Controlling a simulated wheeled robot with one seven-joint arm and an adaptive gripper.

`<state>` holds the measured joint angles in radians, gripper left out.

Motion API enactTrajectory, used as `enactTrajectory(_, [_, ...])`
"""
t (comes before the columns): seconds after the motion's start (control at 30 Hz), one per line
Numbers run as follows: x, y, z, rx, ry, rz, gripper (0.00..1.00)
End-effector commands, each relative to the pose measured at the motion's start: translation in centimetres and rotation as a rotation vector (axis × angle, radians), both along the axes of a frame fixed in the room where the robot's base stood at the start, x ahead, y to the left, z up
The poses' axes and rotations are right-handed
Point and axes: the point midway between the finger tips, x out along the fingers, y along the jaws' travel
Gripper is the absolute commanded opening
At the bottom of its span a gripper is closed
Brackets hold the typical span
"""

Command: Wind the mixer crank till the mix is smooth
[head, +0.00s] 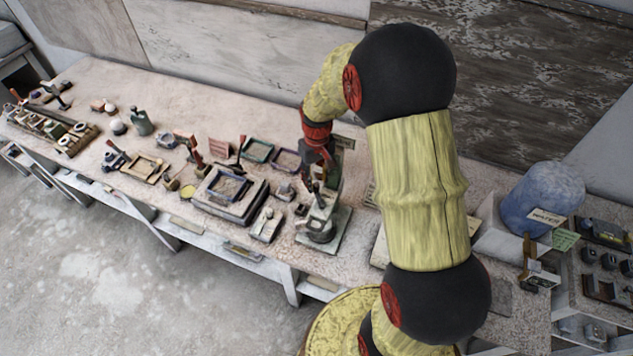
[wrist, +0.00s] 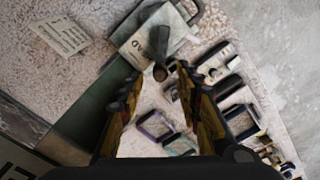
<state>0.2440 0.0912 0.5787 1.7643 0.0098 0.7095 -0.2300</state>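The mixer (head: 321,228) appears to be the grey metal device on a greenish base plate near the bench's front edge. My gripper (head: 316,186) points down over it, and the arm comes in from the right. In the wrist view my gripper (wrist: 157,80) has its two fingers apart. A small dark round-ended knob (wrist: 160,72), apparently the crank handle, shows between or just beyond the fingertips. I cannot tell whether they touch it. The mixer's pale body (wrist: 150,38) with partly readable lettering is behind the knob. The mix is not visible.
A grey block with a framed tray (head: 228,210) and several small trays stand left of the mixer. A blue drum (head: 541,198) labelled water stands at the right. A small printed card (wrist: 58,35) lies on the bench. The bench top towards the back wall is mostly clear.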

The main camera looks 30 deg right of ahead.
Motion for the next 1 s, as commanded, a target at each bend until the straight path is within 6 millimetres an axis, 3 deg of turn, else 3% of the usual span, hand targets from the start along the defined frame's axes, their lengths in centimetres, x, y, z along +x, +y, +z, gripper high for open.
enactTrajectory(0.3, [0.1, -0.1, 6.6, -0.001, -0.004, 0.000, 0.34])
enactTrajectory(0.5, [0.0, -0.1, 9.1, -0.001, -0.001, 0.000, 0.34])
enactTrajectory(1.0, [0.0, -0.1, 9.9, 0.000, 0.000, 0.000, 0.34])
